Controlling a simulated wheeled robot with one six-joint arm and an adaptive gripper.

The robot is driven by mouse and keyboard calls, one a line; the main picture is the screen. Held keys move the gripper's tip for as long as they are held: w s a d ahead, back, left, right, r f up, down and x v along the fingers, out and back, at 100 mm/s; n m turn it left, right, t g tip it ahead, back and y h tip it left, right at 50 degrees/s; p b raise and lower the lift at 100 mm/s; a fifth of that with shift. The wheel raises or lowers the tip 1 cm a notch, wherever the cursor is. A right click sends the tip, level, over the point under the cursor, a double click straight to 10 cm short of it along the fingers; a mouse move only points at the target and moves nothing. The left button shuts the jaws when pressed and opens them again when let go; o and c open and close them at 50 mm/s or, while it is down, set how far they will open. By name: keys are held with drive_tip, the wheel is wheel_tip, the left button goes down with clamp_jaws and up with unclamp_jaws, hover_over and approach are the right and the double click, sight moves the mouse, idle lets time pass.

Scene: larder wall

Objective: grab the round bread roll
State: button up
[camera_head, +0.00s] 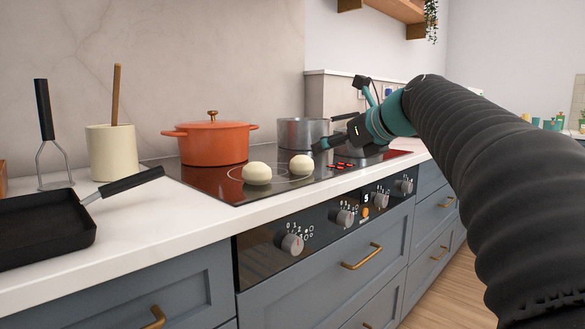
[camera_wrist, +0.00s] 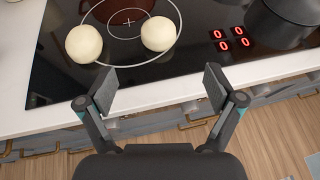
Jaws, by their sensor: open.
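Two pale, round bread rolls lie on the black glass cooktop. In the head view one roll (camera_head: 257,173) is at the left and the other roll (camera_head: 301,165) is to its right, a little apart. In the wrist view they show as a left roll (camera_wrist: 84,44) and a right roll (camera_wrist: 158,33). My gripper (camera_wrist: 160,88) is open and empty, its fingers spread above the front edge of the counter. Both rolls lie beyond the fingertips, untouched. In the head view my gripper (camera_head: 328,144) is to the right of the rolls, partly hidden by the arm.
An orange lidded pot (camera_head: 212,143) stands behind the rolls on the cooktop (camera_head: 222,184). A grey metal pot (camera_head: 297,133) stands behind my gripper. A black pan (camera_head: 45,228) and a cream utensil crock (camera_head: 112,152) are at the left. White counter runs along the front.

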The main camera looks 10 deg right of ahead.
sight(308, 163)
drive_tip(key=x, duration=0.7)
drive_tip(key=shift+b+x, duration=0.65)
drive_tip(key=shift+x, duration=2.1)
drive_tip(key=shift+s+f, duration=0.1)
drive_tip(key=shift+s, duration=0.05)
drive_tip(key=shift+c, duration=0.3)
drive_tip(key=c, duration=1.2)
